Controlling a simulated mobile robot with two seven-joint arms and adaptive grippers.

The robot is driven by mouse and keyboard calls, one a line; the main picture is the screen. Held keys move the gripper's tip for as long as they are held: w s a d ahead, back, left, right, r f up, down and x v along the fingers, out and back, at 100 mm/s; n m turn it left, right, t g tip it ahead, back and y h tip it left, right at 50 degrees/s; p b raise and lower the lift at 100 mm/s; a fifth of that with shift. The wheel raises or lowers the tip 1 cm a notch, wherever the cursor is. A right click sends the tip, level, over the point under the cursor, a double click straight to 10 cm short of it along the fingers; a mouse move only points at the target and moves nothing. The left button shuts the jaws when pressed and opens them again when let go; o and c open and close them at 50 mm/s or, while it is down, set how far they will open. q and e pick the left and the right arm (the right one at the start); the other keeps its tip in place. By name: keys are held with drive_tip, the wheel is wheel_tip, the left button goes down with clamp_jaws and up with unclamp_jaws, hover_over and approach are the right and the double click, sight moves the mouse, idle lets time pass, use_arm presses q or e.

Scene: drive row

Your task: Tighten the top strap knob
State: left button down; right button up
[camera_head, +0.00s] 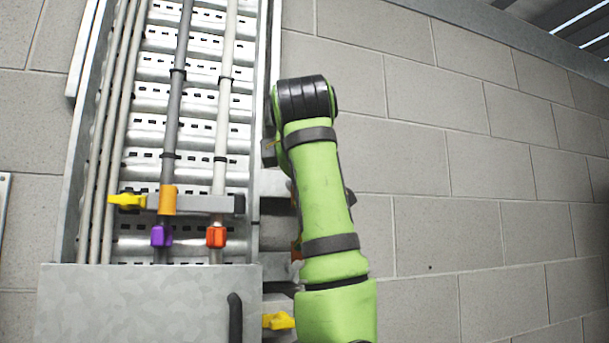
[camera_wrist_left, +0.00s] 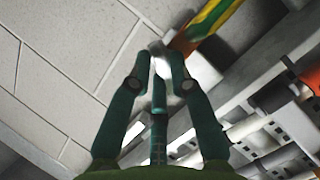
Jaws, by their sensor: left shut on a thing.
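In the left wrist view, the fingers of my left gripper (camera_wrist_left: 160,78) are closed together around a small bright, pale thing (camera_wrist_left: 159,50). Most of it is hidden, so I cannot tell whether it is the top strap knob. In the head view, a green arm of mine stands in front of the tray's right side and hides the gripper. A yellow knob (camera_head: 127,200) sits at the left end of a grey strap bar (camera_head: 200,204) across the cables. Another yellow knob (camera_head: 278,320) shows low beside the arm. My right gripper is not in view.
A metal cable tray (camera_head: 130,128) carries grey and white cables, with an orange clip (camera_head: 167,200), a purple clip (camera_head: 162,236) and a red-orange clip (camera_head: 216,237). A metal cover (camera_head: 140,305) with a dark handle (camera_head: 235,318) is below. Bare block wall (camera_head: 450,200) lies right.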

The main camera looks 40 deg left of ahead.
use_arm(q)
drive_tip(key=m+g, duration=0.2)
drive_tip(key=m, duration=0.1)
drive_tip(key=shift+w, duration=0.1)
drive_tip(key=shift+r+m, duration=0.1)
drive_tip(key=shift+m, duration=0.3)
idle(0.4)
drive_tip(key=c, duration=1.1)
unclamp_jaws()
drive_tip(key=v, duration=1.2)
